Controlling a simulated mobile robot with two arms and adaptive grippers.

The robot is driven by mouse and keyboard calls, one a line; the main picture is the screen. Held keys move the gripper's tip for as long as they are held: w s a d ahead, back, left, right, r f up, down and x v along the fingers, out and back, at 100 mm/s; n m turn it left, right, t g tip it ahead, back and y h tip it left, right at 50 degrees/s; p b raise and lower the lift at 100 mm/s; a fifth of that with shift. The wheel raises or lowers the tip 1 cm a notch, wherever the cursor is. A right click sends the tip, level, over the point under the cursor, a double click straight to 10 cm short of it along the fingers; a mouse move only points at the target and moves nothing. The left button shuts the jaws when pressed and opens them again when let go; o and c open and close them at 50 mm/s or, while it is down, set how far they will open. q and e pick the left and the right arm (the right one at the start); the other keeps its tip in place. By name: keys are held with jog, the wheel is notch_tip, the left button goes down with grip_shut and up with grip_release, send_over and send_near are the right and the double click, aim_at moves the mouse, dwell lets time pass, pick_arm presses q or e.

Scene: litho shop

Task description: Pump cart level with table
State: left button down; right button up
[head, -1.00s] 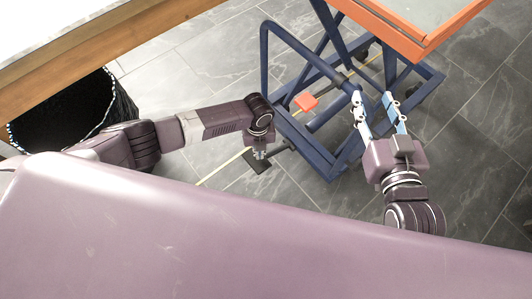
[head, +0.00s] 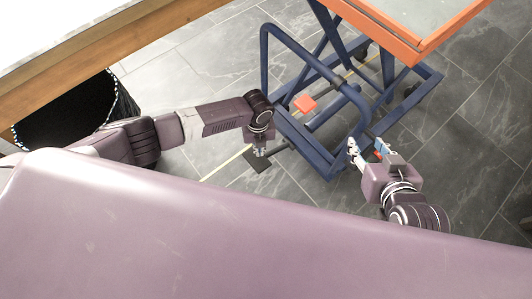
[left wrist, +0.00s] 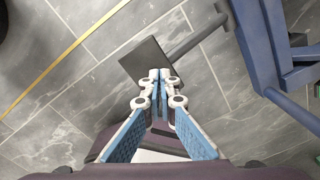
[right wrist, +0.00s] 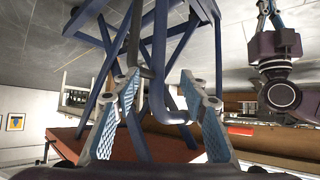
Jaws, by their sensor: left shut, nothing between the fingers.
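The cart has a blue tubular frame (head: 335,160) and an orange-rimmed platform (head: 408,52), whose nearer part shows in the head view. A dark square pedal (head: 257,162) sits low at its near left, on an arm from the cart; it also shows in the left wrist view (left wrist: 143,58). My left gripper (head: 260,151) points down over the pedal, shut and empty; contact cannot be told. A red pedal (head: 305,103) is inside the frame. My right gripper (head: 366,147) is open beside the frame's near right. In the right wrist view, a blue bar (right wrist: 158,65) shows between its fingers, apparently ungripped.
The white-topped table (head: 60,25) with a wooden edge is at the upper left. A black basket (head: 75,115) stands under it. Grey tiled floor with a yellow line is clear between basket and cart.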

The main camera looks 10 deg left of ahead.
aim_at(364, 116)
jog(key=shift+w+r, duration=0.1)
